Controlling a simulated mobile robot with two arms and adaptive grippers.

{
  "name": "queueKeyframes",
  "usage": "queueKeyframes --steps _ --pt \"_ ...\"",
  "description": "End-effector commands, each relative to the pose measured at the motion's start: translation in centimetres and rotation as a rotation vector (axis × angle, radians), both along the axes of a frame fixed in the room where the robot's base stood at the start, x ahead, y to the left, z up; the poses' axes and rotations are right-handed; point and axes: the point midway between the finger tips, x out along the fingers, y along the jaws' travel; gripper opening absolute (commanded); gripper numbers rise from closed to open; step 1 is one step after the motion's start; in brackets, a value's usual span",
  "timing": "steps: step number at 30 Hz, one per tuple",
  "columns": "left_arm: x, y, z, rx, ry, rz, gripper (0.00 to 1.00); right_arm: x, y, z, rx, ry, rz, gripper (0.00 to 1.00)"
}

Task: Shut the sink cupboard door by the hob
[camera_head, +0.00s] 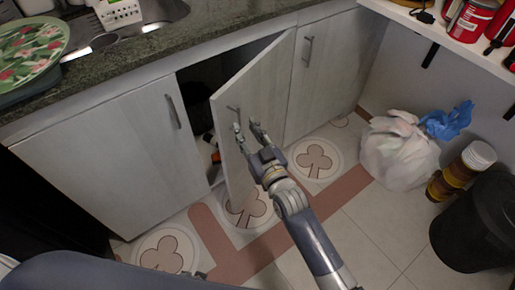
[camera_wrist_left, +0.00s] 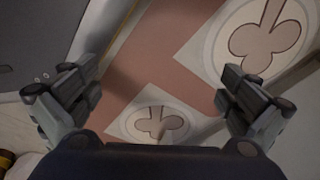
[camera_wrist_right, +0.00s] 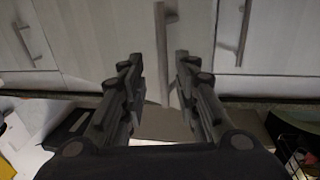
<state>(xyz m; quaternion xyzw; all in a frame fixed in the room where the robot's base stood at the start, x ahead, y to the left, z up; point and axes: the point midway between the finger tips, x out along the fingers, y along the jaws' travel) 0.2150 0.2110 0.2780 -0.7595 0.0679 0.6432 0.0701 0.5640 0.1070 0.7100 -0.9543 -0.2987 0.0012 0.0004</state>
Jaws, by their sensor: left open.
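The sink cupboard door (camera_head: 262,90) stands ajar in the middle of the head view, swung out from the dark cupboard opening (camera_head: 195,90). Its bar handle (camera_head: 233,109) is near its free edge. My right gripper (camera_head: 246,127) is open in front of the door, by the handle. In the right wrist view, the handle (camera_wrist_right: 164,45) shows in line with the gap between my right fingers (camera_wrist_right: 160,62); I cannot tell whether they touch it. My left gripper (camera_wrist_left: 160,90) is open and empty above the patterned floor. The hob is not visible.
Shut cupboard doors stand left (camera_head: 100,150) and right (camera_head: 325,70). A white bag (camera_head: 397,150), a brown jar (camera_head: 462,172) and a black bin (camera_head: 475,225) stand on the floor at right. A shelf (camera_head: 430,25) juts out above. Floor before the door is clear.

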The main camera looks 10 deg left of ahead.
Motion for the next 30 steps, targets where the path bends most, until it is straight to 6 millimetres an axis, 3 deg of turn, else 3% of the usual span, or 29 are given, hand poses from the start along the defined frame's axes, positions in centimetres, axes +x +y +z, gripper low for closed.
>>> queueKeyframes --steps 6,12,25,28,30 --pt "0.1 -0.1 0.0 -0.001 -0.001 -0.001 1.0 -3.7 -2.4 -0.2 -0.001 0.004 0.002 0.29" --pt "0.1 -0.1 0.0 -0.001 -0.001 -0.001 1.0 -5.9 -3.9 -0.1 0.0 0.004 0.002 0.29" --pt "0.1 -0.1 0.0 0.0 -0.001 -0.001 1.0 -6.7 -4.4 0.0 0.0 0.002 0.003 0.29" --pt "0.5 0.1 0.1 0.006 -0.012 -0.011 0.77 -6.7 -4.6 -0.3 -0.005 0.01 0.0 0.29" --pt "1.8 0.6 0.5 0.03 -0.048 -0.047 0.61 -6.8 -5.1 -1.2 -0.019 0.038 -0.01 0.29"
